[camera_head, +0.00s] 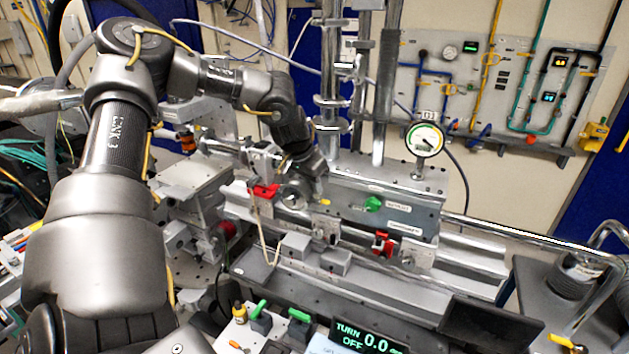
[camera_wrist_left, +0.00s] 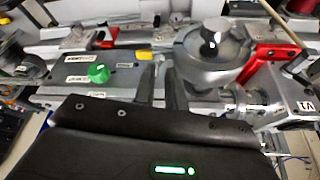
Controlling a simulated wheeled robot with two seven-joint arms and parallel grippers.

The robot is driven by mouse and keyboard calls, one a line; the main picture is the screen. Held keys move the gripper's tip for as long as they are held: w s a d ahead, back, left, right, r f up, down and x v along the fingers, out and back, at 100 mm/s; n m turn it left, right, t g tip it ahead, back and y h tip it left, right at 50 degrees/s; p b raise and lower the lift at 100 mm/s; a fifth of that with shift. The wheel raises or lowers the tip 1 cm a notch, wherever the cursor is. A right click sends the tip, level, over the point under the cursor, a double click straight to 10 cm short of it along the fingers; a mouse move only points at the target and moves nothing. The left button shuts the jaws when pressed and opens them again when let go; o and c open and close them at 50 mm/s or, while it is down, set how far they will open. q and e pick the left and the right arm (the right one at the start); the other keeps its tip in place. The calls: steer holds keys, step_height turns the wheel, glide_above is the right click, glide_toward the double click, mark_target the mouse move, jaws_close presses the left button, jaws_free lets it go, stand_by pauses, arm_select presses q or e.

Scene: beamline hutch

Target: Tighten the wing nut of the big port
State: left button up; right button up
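My left arm comes in from the left and reaches down over the bench. Its gripper shows in the left wrist view (camera_wrist_left: 162,70) as two dark fingers with a narrow gap and nothing seen between them. Beside the fingers, to the right, is a round metal port (camera_wrist_left: 205,72) with a dark knob (camera_wrist_left: 212,42) on top. A red lever (camera_wrist_left: 256,62) is at the port's right. I cannot make out a wing nut for certain. In the head view the wrist covers part of this area, and the round port (camera_head: 297,192) shows only partly. My right gripper is not in view.
A green knob (camera_wrist_left: 97,73) and a yellow tab (camera_wrist_left: 144,55) are on the grey panel left of the fingers. In the head view, a dial gauge (camera_head: 425,139) stands at right, a red clamp (camera_head: 382,243) sits on the rail, and a display (camera_head: 362,338) is at the front.

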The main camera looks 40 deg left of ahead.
arm_select(q)
steer(key=shift+w+d+f, duration=0.15)
steer(key=shift+w+f, duration=0.05)
steer(key=shift+f, duration=0.35)
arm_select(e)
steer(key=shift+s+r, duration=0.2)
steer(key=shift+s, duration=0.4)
arm_select(q)
jaws_close()
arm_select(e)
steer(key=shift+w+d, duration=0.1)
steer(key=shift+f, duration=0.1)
